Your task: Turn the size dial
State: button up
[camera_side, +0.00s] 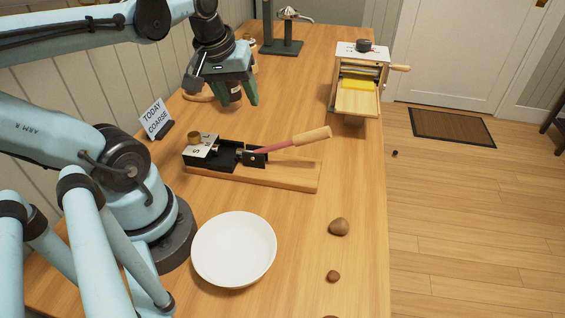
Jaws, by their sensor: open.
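A black device on a wooden base (295,178) stands in the middle of the table. At its left end a brass dial (194,138) sits on a white plate with lettering too small to read fully. A lever with a red shaft and wooden handle (311,136) slants up to the right. At the back, a pasta-machine-like device (356,98) has a black knob (363,45) on its white top plate. Which of the two is the size dial I cannot tell. My gripper (225,97) is open above the table, beyond the brass dial and apart from it.
A card reading "TODAY COARSE" (156,119) stands left of the device. A white plate (234,249) lies in front. Several brown lumps (339,227) lie at the right. A dark stand (282,46) is at the back.

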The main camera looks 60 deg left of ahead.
aim_at(193, 134)
jog(key=s+a+r+n+g+h, duration=0.1)
jog(key=s+a+r+n+g, duration=0.25)
jog(key=s+a+n, duration=0.45)
jog(key=shift+s+d+f+n, duration=0.15)
jog(key=shift+d+f+n, duration=0.25)
jog(key=shift+f, duration=1.65)
jog(key=shift+s+d+f+n, duration=0.25)
jog(key=shift+f+n, duration=0.2)
jog(key=shift+f, duration=1.55)
jog(key=shift+s+d+f+n, duration=0.1)
jog(key=shift+d+f+n, duration=0.3)
jog(key=shift+f, duration=1.65)
jog(key=shift+a, duration=0.1)
grip_shut()
jog(key=shift+m, duration=0.35)
jog(key=m, duration=0.5)
jog(key=shift+m, duration=0.3)
jog(key=m, duration=0.5)
jog(key=shift+m, duration=0.4)
